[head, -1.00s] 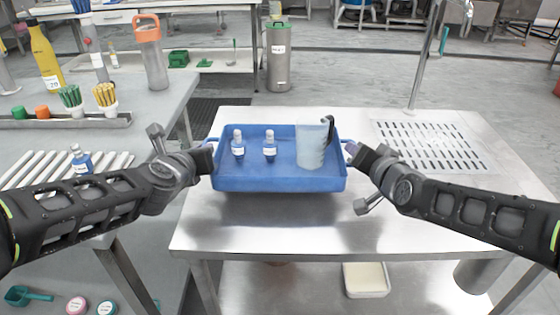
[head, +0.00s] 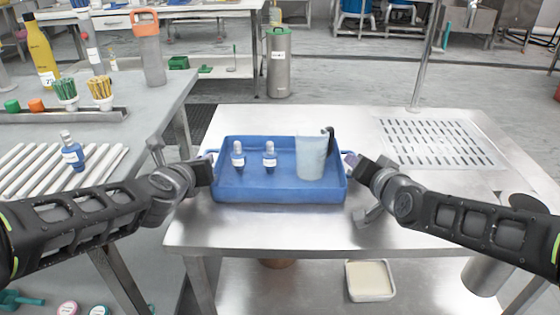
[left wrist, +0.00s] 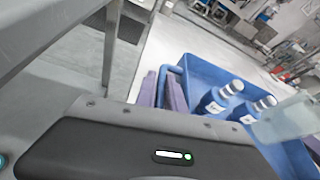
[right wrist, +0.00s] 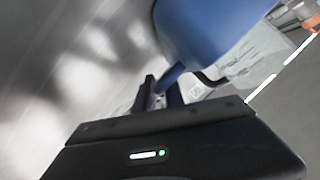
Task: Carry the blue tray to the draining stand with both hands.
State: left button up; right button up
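The blue tray (head: 280,192) is over the near left part of the metal stand top, level and at or just above the surface. It carries two small white-capped bottles (head: 238,158) (head: 269,157) and a translucent pitcher (head: 311,160) with a dark handle, all upright. My left gripper (head: 207,165) is at the tray's left handle; in the left wrist view the handle (left wrist: 161,84) lies between its fingers. My right gripper (head: 349,160) is at the right handle; in the right wrist view the handle (right wrist: 170,76) runs between its fingers. Both appear shut on the tray.
The slotted drain panel (head: 440,142) lies to the right on the stand, with clear metal around it. A tap pole (head: 424,60) rises behind it. The left counter (head: 150,112) holds a roller rack (head: 30,165) with a blue bottle (head: 72,153). A pale container (head: 370,280) sits below.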

pick_arm(q)
jog(key=o, duration=0.4)
jog(key=shift+c, duration=0.2)
pick_arm(e)
jog(key=o, duration=0.4)
jog(key=shift+r, duration=0.1)
jog(key=shift+c, duration=0.2)
pick_arm(q)
jog(key=shift+v, duration=4)
pick_arm(e)
jog(key=v, duration=1.1)
jog(key=shift+s+d+r, duration=0.1)
jog(key=shift+s, duration=0.45)
